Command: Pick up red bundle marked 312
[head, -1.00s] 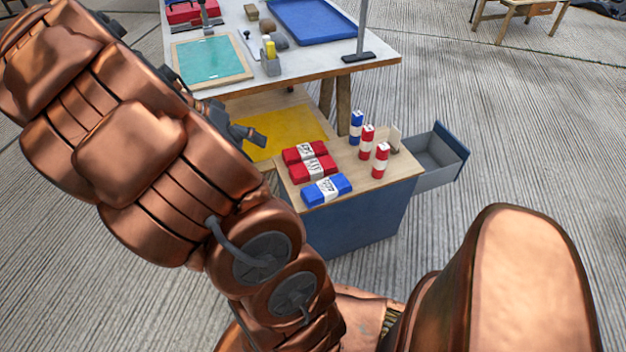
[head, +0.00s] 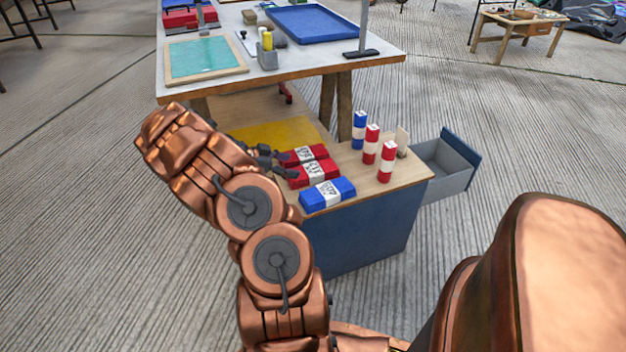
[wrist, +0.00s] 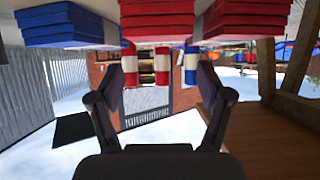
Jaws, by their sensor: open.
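Two red bundles with white labelled bands lie on the small cabinet's wooden top, a farther one (head: 303,154) and a nearer one (head: 299,180). I cannot read which is marked 312. My gripper (head: 270,160) is at the left edge of the top, beside their left ends, partly hidden by my arm. In the wrist view, which is upside down, its fingers (wrist: 155,105) are spread and empty. One red bundle (wrist: 158,8) is centred ahead between them; the other red bundle (wrist: 250,18) is to the right. Neither is held.
A blue bundle (head: 341,187) lies beside the nearer red one. Upright bundles, one blue (head: 359,120) and two red (head: 387,172), stand toward the right. An open drawer (head: 445,168) juts out right. A worktable (head: 350,68) stands behind.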

